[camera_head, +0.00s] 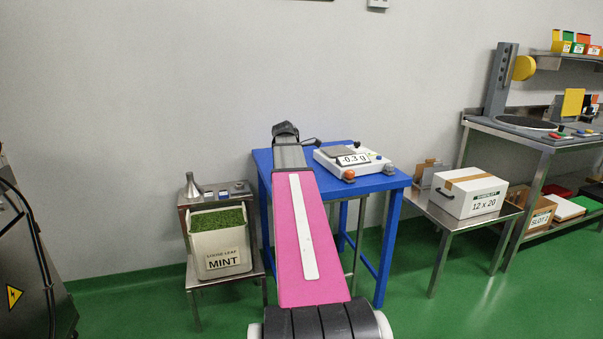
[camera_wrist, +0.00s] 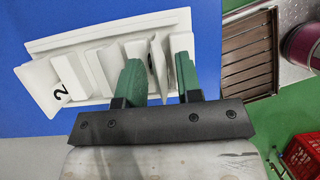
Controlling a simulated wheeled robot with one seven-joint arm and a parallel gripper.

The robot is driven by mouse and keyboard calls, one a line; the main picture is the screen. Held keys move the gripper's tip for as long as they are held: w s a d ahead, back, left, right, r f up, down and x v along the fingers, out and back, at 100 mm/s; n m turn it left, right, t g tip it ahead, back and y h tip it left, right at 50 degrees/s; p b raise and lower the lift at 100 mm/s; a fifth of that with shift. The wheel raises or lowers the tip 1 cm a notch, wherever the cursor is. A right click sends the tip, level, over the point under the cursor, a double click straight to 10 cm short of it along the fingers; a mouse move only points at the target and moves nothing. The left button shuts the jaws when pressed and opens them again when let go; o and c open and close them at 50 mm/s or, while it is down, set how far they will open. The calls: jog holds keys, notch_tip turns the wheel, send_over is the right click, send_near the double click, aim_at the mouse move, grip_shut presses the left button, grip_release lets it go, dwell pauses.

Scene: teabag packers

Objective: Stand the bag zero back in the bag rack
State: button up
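In the wrist view a white bag rack (camera_wrist: 110,30) with upright dividers lies at a slant on the blue table. A pale block marked "2" (camera_wrist: 62,90) is at its left end. My gripper (camera_wrist: 160,72) reaches over the rack with its two green fingers apart. A thin pale bag or sheet (camera_wrist: 157,55) stands between the fingers, with gaps beside it; I see no mark saying it is bag zero. In the head view my gripper (camera_head: 286,130) is over the back left of the blue table, and my arm hides the rack.
A scale reading -0.3 g (camera_head: 352,160) sits on the blue table (camera_head: 385,183), right of my arm. A mint bin (camera_head: 218,245) stands on a steel stand at left. A white carton (camera_head: 470,192) is on a bench at right. A slatted brown tray (camera_wrist: 247,58) shows in the wrist view.

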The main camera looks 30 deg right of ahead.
jog(key=v, duration=1.2)
